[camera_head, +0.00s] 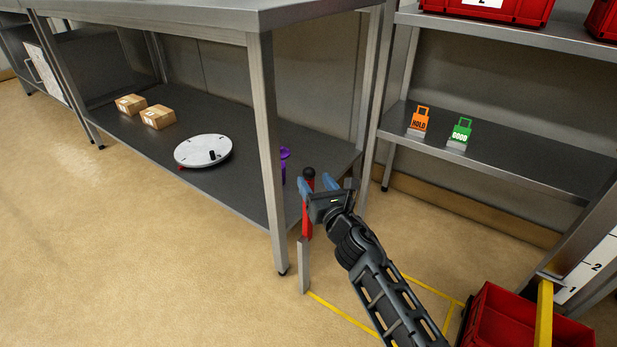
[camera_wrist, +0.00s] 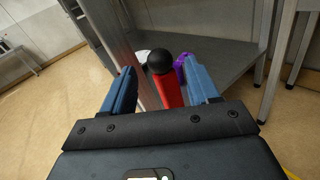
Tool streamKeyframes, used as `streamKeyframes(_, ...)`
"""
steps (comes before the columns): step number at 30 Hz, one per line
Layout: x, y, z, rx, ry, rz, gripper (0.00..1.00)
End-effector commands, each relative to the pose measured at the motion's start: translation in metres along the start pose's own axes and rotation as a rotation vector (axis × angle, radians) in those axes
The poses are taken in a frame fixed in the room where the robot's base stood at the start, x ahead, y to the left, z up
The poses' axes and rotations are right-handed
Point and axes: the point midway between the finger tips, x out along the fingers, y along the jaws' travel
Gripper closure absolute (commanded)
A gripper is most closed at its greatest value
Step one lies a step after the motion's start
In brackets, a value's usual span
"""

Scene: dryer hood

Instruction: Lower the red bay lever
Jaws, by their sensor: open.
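The red bay lever (camera_head: 307,212) stands upright beside the table's front right leg, with a black ball knob on top and a grey post below. In the wrist view, the red lever (camera_wrist: 169,92) with its black knob rises between the two blue fingers. My gripper (camera_head: 318,184) is open at the upper part of the lever, with a finger on either side of it. It also shows in the wrist view (camera_wrist: 162,88). I cannot tell whether either finger touches the lever. Part of the lever is hidden behind my gripper.
The steel table's leg (camera_head: 268,160) stands close left of the lever. Its lower shelf holds a round white disc (camera_head: 203,150), cartons (camera_head: 158,117) and a purple item (camera_head: 285,155). A shelf rack (camera_head: 500,160) stands right. A red crate (camera_head: 520,325) sits at lower right.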

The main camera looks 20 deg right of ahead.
Motion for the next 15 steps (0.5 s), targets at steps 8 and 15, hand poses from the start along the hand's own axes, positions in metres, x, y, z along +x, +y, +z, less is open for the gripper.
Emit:
streamKeyframes(8,0.037,0.0,-0.003,0.001,-0.001,0.001,0.4)
streamKeyframes(15,0.046,0.0,-0.001,0.002,0.0,0.0,0.4)
